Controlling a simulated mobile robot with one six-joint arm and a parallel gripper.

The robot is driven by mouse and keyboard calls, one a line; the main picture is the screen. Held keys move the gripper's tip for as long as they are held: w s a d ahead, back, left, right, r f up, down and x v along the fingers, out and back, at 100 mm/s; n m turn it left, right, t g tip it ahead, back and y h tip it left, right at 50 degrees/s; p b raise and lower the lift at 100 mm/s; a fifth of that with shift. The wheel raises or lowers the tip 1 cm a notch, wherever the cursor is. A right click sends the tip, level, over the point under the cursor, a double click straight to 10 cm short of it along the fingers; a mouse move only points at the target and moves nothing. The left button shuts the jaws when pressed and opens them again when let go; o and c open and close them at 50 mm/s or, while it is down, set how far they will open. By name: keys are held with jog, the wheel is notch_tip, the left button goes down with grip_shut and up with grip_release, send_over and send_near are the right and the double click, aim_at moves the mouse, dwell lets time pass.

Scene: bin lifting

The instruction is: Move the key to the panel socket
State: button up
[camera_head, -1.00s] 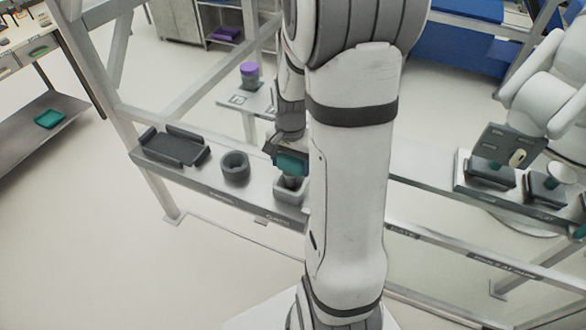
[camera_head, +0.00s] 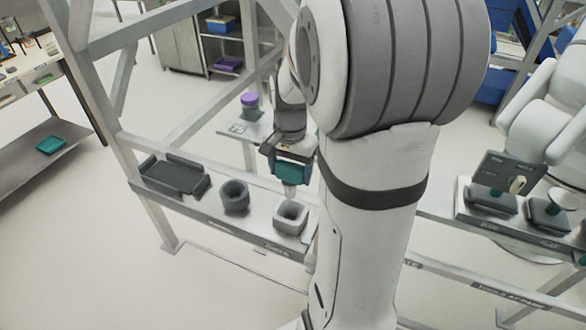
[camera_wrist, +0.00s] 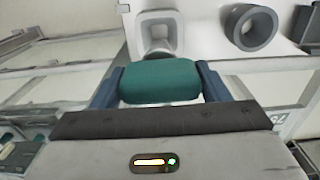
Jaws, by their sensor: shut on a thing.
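My gripper (camera_head: 292,172) is shut on the key, a teal block-shaped handle (camera_head: 291,178) with a light grey stem below it. The key hangs just above a light grey square holder (camera_head: 291,217) on the shelf; the holder's opening shows. In the wrist view the teal handle (camera_wrist: 160,81) lies between my two blue fingers, and its stem points toward the square holder (camera_wrist: 176,30). At the right in the head view stands a dark upright panel (camera_head: 497,171) with a cream oval piece on it. I cannot tell whether this panel has the socket.
A dark round cup (camera_head: 234,196) and a dark tray (camera_head: 172,176) stand left of the holder. Two dark holders with teal-based tools (camera_head: 548,214) stand by the panel. A metal frame post (camera_head: 100,110) rises at the left. A white robot arm (camera_head: 550,110) is at the right.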

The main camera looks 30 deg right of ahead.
jog(key=shift+r+p, duration=1.85)
jog(key=shift+r, duration=0.95)
